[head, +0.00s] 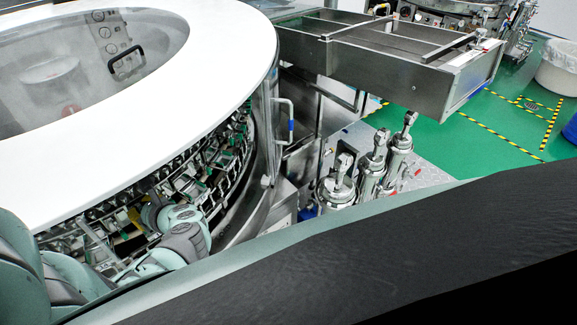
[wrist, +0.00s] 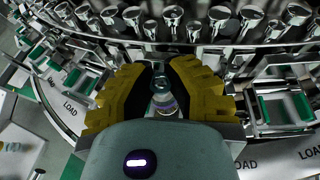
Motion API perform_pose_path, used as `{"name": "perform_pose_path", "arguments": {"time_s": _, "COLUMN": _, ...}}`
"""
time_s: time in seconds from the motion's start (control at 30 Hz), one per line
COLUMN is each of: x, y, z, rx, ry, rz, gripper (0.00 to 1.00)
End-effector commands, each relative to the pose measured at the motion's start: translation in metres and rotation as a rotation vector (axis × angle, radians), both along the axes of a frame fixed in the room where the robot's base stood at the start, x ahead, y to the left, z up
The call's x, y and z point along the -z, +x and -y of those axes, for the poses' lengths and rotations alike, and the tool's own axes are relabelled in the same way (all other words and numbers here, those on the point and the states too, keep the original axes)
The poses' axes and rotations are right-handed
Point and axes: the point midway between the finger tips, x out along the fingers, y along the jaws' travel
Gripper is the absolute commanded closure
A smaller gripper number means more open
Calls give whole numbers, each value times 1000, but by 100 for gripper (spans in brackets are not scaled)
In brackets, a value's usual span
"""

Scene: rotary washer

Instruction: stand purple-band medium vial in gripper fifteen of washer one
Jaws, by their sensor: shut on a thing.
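My gripper (wrist: 160,85) has yellow and black fingers and is shut on a small clear vial (wrist: 163,104) with a purple band, best seen in the wrist view. The vial stands between the fingers and its far part is partly hidden by them. The washer (head: 262,130) is a large round machine with a white top at the left of the head view. Its ring of metal holders (wrist: 270,75) runs around in front of the fingers, with green-padded grippers on either side. In the head view my arm reaches in under the white top, and the vial cannot be made out there. I cannot read any gripper number.
Metal nozzles (wrist: 215,18) line the far side in the wrist view. The rim carries LOAD labels (wrist: 70,106). In the head view a steel conveyor trough (head: 400,60) stands at the upper right, with several metal cylinders (head: 370,165) below it.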

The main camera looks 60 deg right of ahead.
Motion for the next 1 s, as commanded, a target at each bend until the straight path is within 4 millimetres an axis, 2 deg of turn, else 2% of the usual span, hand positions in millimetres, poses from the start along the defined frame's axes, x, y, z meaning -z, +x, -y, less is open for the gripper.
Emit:
{"name": "perform_pose_path", "arguments": {"time_s": 0.33, "x": 10, "y": 0, "z": 1, "rx": 2, "ry": -1, "rz": -1, "gripper": 100}}
{"name": "perform_pose_path", "arguments": {"time_s": 0.37, "x": 10, "y": 0, "z": 1, "rx": 2, "ry": -1, "rz": -1, "gripper": 84}}
{"name": "perform_pose_path", "arguments": {"time_s": 0.6, "x": 9, "y": 0, "z": 0, "rx": 0, "ry": 0, "rz": -1, "gripper": 60}}
{"name": "perform_pose_path", "arguments": {"time_s": 0.87, "x": 8, "y": 0, "z": 0, "rx": -1, "ry": 0, "rz": -1, "gripper": 59}}
{"name": "perform_pose_path", "arguments": {"time_s": 1.0, "x": -2, "y": 0, "z": 0, "rx": -1, "ry": 0, "rz": 0, "gripper": 59}}
